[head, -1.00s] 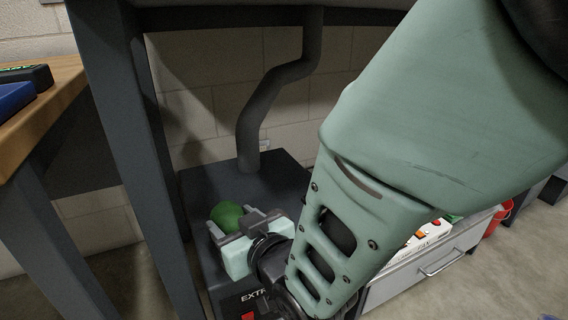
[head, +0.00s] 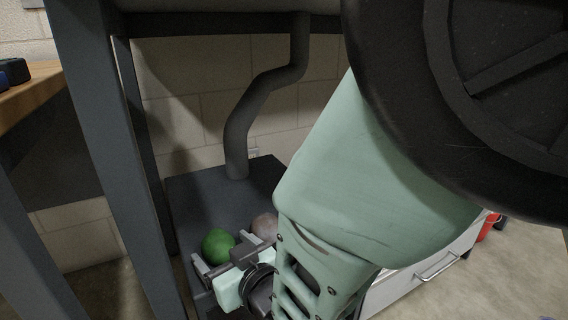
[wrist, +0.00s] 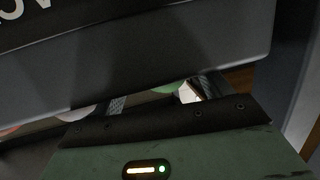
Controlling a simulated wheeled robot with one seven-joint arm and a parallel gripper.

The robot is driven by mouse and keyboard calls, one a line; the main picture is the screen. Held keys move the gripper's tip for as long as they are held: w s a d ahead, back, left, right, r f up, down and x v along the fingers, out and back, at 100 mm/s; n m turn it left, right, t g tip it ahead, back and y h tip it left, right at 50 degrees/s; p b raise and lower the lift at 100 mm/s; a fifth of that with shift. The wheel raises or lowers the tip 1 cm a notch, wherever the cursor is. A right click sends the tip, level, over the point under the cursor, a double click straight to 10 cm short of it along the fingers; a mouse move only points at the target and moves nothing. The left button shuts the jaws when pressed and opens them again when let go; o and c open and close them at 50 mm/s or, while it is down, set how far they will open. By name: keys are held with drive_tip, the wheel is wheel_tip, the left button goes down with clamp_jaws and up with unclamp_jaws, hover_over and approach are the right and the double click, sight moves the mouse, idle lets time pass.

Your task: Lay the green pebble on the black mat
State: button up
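The green pebble (head: 218,243) rests on the dark top of a low box (head: 205,195) under the bench. My gripper (head: 224,257) is open, with its fingers apart on the near side of the pebble. In the wrist view only a green sliver of the pebble (wrist: 166,88) shows between the two fingertips (wrist: 160,95), with gaps beside it; the dark box front hides the rest. I cannot make out a separate black mat in either view.
A pinkish-grey pebble (head: 265,226) lies close to the right of the green one. A bent grey pipe (head: 255,105) rises behind them. A bench leg (head: 125,160) stands to the left. A drawer unit (head: 425,270) and red bucket (head: 487,227) are at right.

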idle(0.3)
drive_tip(key=p+v, duration=1.7)
drive_tip(key=p, duration=0.1)
drive_tip(key=shift+d+r, duration=0.2)
drive_tip(key=shift+r, duration=0.1)
